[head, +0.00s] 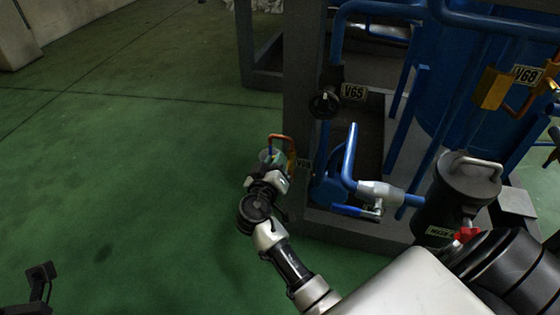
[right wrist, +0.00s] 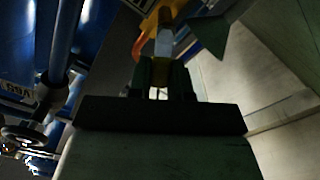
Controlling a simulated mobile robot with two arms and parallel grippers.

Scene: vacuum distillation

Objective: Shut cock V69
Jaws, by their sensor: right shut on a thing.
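The tag of cock V69 (head: 303,163) is partly hidden at the foot of the grey frame post. Beside it is an orange-copper bent pipe (head: 284,138), which also shows in the right wrist view (right wrist: 139,48). My right gripper (head: 270,164) is at the cock, left of the tag. In the right wrist view my right gripper (right wrist: 160,75) is shut on a narrow, pale part (right wrist: 164,42) of the cock, seemingly its handle. The fingers hide much of it, so the handle's angle is unclear.
The V65 handwheel (head: 324,104) is on a pipe above. A blue lever valve (head: 358,211) and dark canister (head: 457,190) stand to the right. Brass cock V68 (head: 492,88) is upper right. Green floor (head: 130,160) is open on the left.

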